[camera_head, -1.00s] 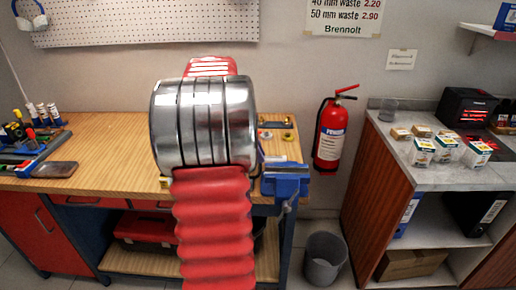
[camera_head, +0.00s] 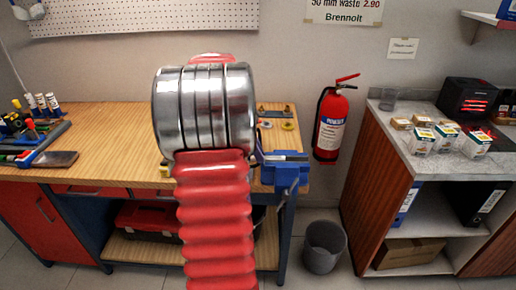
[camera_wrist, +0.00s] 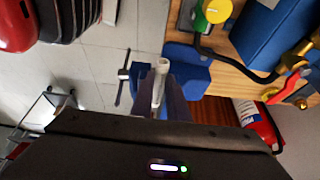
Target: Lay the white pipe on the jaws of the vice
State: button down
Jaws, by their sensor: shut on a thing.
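The white pipe (camera_wrist: 161,67) is a short tube in the wrist view, its open end pointing away from me. My gripper (camera_wrist: 160,92) is shut on it, with a dark finger on either side. The blue vice (camera_wrist: 194,75) shows just behind and to the right of the pipe, its handle bar to the left. I cannot tell whether pipe and vice touch. In the head view the vice (camera_head: 284,174) stands at the bench's right end, its grey jaws on top. There my arm hides the gripper and pipe.
The wooden bench (camera_head: 105,125) carries tools at its left. A red fire extinguisher (camera_head: 331,122) hangs on the wall right of the vice. A grey bin (camera_head: 324,248) stands on the floor below. A counter (camera_head: 420,160) with small boxes is at the right.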

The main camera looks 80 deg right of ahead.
jog(key=shift+a+f, duration=0.1)
jog(key=shift+f, duration=0.7)
jog(key=c, duration=1.6)
grip_release()
jog(key=shift+c, duration=0.2)
jog(key=d+v, duration=0.1)
jog(key=v, duration=0.8)
jog(key=shift+r, duration=0.3)
jog(key=shift+s+a, duration=0.1)
jog(key=shift+s, duration=0.05)
